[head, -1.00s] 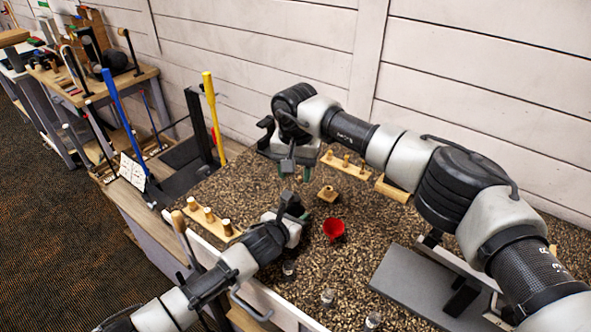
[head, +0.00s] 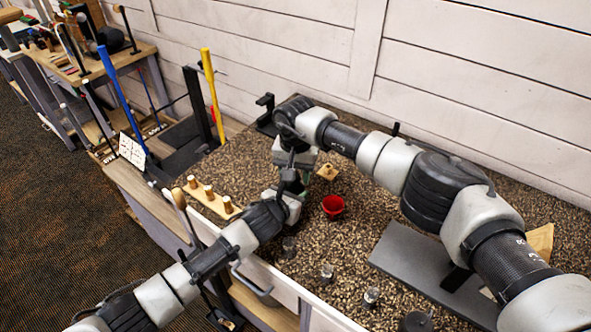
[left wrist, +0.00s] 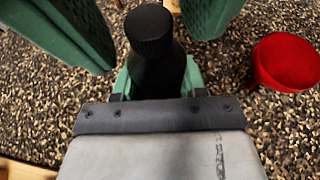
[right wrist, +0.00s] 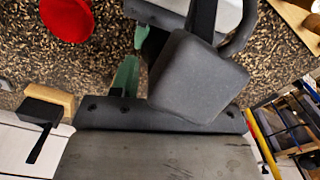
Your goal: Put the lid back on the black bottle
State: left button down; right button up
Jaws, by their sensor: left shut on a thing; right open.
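My left gripper (left wrist: 160,80) is shut on the black bottle (left wrist: 160,73), with green fingers on either side of it. A ribbed black lid (left wrist: 150,25) shows on top of the bottle; I cannot tell if it is fully seated. My right gripper shows in the left wrist view (left wrist: 146,24) as two green fingers spread wide, one on each side of the lid and apart from it. In the right wrist view my left gripper and its grey housing hide most of the bottle. In the head view the two grippers meet and hide the bottle.
A red cup (head: 333,206) stands right of the grippers on the speckled bench top (head: 372,219). A wooden rack with pegs (head: 210,200) is at the left edge, and a small wooden block (head: 327,172) lies behind. Small clear containers (head: 328,272) stand in front. A grey slab (head: 408,262) lies right.

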grip_shut()
jog(key=m, duration=0.6)
jog(key=shift+m, duration=0.3)
jog(key=shift+o, duration=0.4)
grip_release()
jog(key=shift+r, duration=2.3)
jog(key=shift+r+n, duration=1)
jog(key=shift+r, duration=0.75)
jog(key=shift+c, duration=0.4)
